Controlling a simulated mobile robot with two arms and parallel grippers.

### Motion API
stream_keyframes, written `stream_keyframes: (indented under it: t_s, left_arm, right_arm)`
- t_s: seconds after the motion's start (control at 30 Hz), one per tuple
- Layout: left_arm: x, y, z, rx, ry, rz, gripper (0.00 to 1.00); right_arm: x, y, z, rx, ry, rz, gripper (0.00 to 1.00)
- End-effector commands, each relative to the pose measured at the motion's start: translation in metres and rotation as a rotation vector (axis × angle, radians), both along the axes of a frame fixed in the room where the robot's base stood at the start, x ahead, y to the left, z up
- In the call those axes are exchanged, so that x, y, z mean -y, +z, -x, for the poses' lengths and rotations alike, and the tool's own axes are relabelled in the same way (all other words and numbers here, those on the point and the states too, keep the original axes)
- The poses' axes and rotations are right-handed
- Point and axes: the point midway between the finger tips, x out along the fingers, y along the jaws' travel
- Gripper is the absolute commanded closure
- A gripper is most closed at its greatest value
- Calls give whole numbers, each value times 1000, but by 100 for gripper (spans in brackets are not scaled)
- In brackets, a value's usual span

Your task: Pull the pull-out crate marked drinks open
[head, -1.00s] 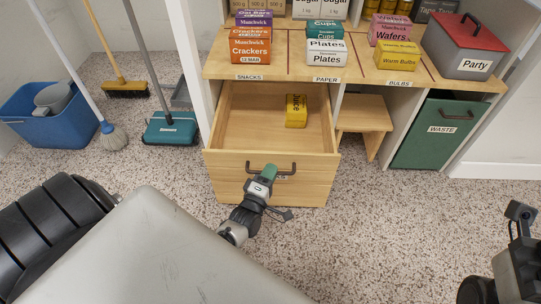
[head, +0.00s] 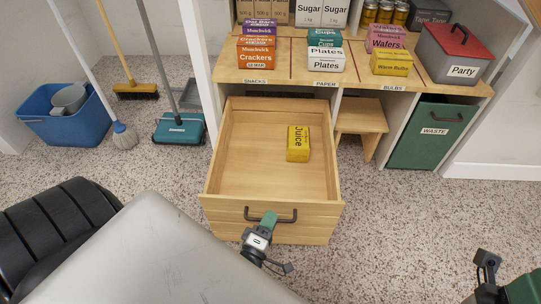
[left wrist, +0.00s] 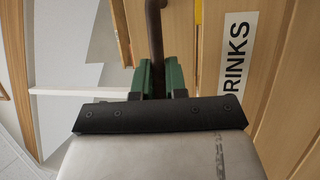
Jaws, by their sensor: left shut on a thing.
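The wooden pull-out crate (head: 213,200) stands well out of the shelf unit, with its open top showing. A yellow juice carton (head: 298,143) lies inside, toward its right side. The dark bar handle (head: 288,219) is on its front face. My left gripper (head: 268,221) is shut on that handle, near its middle.
The shelf (head: 360,82) above bears snack, paper and bulb boxes and a red-lidded Party box (head: 455,50). A green waste bin (head: 430,135) and a wooden stool (head: 360,118) stand right of the crate. A blue bucket (head: 70,125) and brooms stand left. Speckled floor in front is free.

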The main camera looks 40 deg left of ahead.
Motion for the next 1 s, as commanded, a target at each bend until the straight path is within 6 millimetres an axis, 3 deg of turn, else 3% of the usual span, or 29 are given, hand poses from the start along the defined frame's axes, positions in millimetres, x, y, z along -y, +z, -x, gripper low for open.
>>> stream_keyframes:
  t_s: [0.33, 0.37, 0.5, 0.83, 1.0]
  left_arm:
    - [1, -1, 2, -3, -1, -1, 100]
    - [1, -1, 2, -3, -1, -1, 86]
    - [1, -1, 1, -2, 0, -1, 64]
    - [0, 4, 1, 0, 0, 0, 63]
    - [0, 30, 1, 1, 0, 1, 63]
  right_arm:
    - [0, 0, 0, 0, 0, 0, 57]
    - [0, 0, 0, 0, 1, 0, 57]
    - [0, 0, 0, 0, 1, 0, 57]
    - [0, 3, 0, 0, 1, 0, 57]
    - [1, 13, 4, -15, 0, -5, 57]
